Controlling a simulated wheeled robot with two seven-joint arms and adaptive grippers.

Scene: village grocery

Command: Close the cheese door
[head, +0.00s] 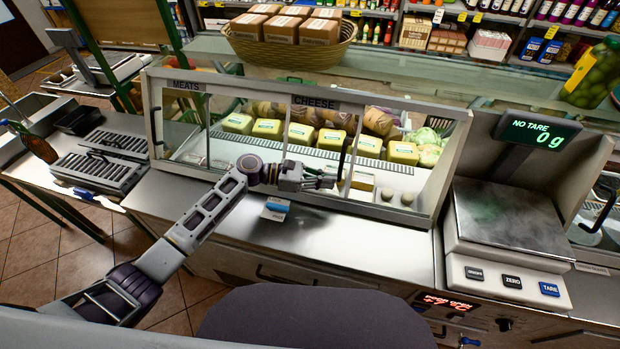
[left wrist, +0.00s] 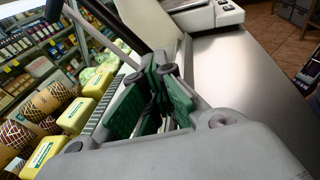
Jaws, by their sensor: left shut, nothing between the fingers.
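The glass cheese case (head: 440,200) stands on the counter under a CHEESE sign (head: 314,102). The cheese door (head: 315,125) is a glass panel at the middle of the case front, with a dark curved handle (head: 341,160) along its right edge. To the right of it, the case front looks open, with yellow cheese packs (head: 403,153) inside. My left gripper (head: 328,181) is shut and empty, its tips close to the lower end of the handle; I cannot tell whether they touch. Its green finger pads (left wrist: 155,100) fill the middle of the left wrist view. My right gripper is not in view.
The meats side (head: 184,125) of the case is to the left. A scale (head: 515,215) stands right of the case. A small blue-and-white item (head: 276,208) lies on the steel counter (head: 370,242) in front. A basket of boxes (head: 290,52) sits on top behind.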

